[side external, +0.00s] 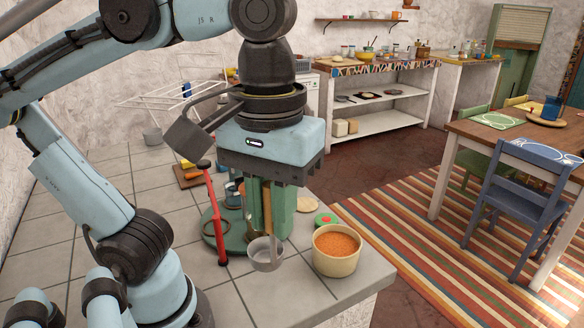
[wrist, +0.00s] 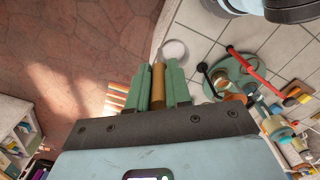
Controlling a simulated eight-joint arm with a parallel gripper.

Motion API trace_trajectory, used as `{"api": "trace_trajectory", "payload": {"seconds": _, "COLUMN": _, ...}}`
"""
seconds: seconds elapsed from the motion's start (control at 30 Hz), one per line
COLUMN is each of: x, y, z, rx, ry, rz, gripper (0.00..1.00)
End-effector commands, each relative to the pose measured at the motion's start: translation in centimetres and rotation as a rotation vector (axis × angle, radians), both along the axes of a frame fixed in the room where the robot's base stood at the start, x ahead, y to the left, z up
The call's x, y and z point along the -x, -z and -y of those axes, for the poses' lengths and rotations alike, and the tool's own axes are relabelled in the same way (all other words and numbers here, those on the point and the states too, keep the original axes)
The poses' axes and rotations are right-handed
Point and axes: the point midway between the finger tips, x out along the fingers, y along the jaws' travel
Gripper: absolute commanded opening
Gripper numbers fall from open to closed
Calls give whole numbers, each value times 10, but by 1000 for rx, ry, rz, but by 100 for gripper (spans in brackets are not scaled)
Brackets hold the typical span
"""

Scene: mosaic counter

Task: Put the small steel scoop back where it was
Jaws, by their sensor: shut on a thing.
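The small steel scoop (side external: 267,256) hangs below my gripper (side external: 270,232), its grey cup low over the tiled counter. My gripper is shut on its wooden handle (wrist: 158,84), which shows between the green fingers in both views. The cup also shows past the fingertips in the wrist view (wrist: 174,50). Just behind and left of the scoop is a round green stand (side external: 231,242) with a red bar (side external: 216,222) and other utensils, partly hidden by my gripper. I cannot tell whether the cup touches anything.
A cream tub of orange grains (side external: 335,250) stands right of the scoop, near the counter's right edge. A green and red item (side external: 326,220) and a pale round disc (side external: 306,203) lie behind it. The counter's front left is bare tile.

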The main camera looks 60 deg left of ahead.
Motion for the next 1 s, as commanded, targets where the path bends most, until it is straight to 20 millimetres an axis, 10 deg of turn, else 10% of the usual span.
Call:
{"api": "trace_trajectory", "payload": {"seconds": 0.3, "x": -1, "y": 66, "z": 0, "rx": 0, "ry": -2, "rz": 0, "gripper": 0}}
{"api": "trace_trajectory", "payload": {"seconds": 1.0, "x": -46, "y": 127, "z": -58, "rx": 0, "ry": -13, "rz": 0, "gripper": 0}}
